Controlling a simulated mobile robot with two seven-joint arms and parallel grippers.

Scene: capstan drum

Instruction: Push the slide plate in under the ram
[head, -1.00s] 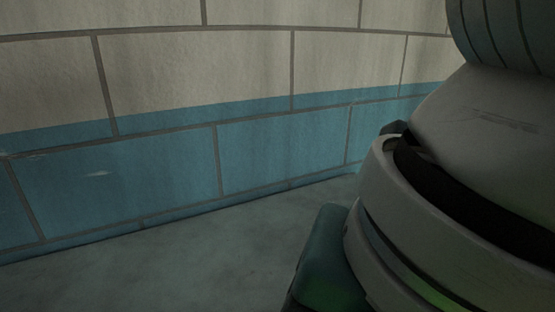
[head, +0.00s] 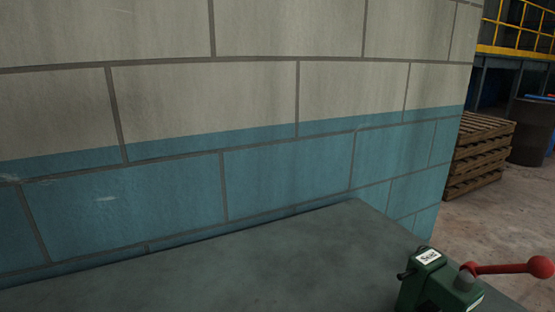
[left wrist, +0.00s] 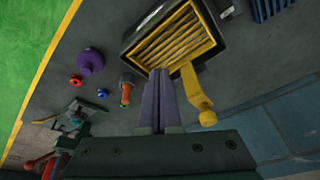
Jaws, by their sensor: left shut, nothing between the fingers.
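A green press-like device (head: 438,285) with a white label and a red ball-ended lever (head: 510,268) stands at the lower right of the head view, cut off by the bottom edge. A device with a red handle, probably the same one, shows at the lower left of the left wrist view (left wrist: 72,125). I cannot make out the slide plate or the ram clearly. My left gripper (left wrist: 162,73) is shut and empty, with its purple-grey fingers close to a yellow-framed box and apart from the device. My right gripper is in neither view.
The yellow-framed ribbed box (left wrist: 172,42) and a yellow lever (left wrist: 200,100) are by the left fingertips. A purple knob (left wrist: 90,62), small rings and an orange-handled piece (left wrist: 126,92) lie nearby. A tiled wall (head: 230,130) backs the grey bench (head: 270,265), whose visible middle is clear.

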